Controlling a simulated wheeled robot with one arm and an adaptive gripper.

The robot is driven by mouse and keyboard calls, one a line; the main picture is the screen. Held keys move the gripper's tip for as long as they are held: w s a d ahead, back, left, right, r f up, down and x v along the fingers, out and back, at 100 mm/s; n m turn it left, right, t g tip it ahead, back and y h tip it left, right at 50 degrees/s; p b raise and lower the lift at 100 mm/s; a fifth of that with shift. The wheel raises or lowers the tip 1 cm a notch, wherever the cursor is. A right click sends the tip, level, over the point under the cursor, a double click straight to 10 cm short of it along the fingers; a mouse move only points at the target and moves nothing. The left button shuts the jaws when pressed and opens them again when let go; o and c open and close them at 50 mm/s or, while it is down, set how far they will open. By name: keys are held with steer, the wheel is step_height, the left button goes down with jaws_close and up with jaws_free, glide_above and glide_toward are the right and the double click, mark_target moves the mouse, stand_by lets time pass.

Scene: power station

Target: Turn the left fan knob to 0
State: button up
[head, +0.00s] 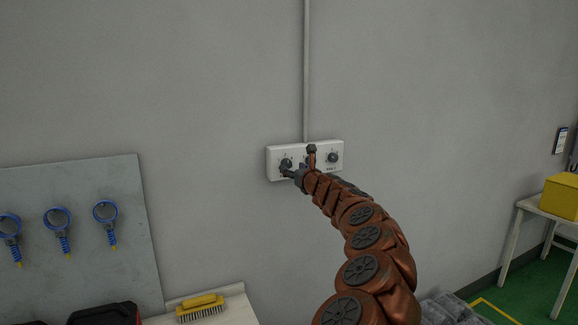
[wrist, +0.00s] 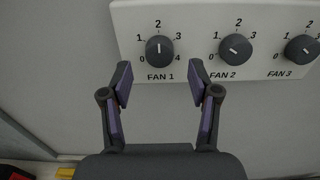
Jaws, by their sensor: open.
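A white panel (head: 275,172) with three dark round knobs is on the grey wall; it also shows in the wrist view (wrist: 128,18). The left knob, FAN 1 (wrist: 159,50), has its white mark pointing up at 2. It shows in the head view too (head: 286,162), partly behind a finger. My gripper (wrist: 160,84) is open and empty, its two fingers apart just below the FAN 1 knob in the picture, one to each side. I see no contact with the knob. In the head view my gripper (head: 298,162) is in front of the panel's left half.
The FAN 2 knob (wrist: 235,47) is close to the right of FAN 1, and the FAN 3 knob (wrist: 302,48) is beyond it. A conduit (head: 306,70) rises above the panel. A bench (head: 238,303) with a yellow brush (head: 200,303) is at the lower left.

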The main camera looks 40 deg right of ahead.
mark_target(288, 165)
steer(key=shift+p+x, duration=0.55)
steer(key=shift+x, duration=1.1)
steer(key=shift+c, duration=0.2)
steer(key=c, duration=1)
steer(key=shift+a, duration=0.2)
steer(key=shift+c, duration=0.6)
steer(key=shift+d, duration=0.15)
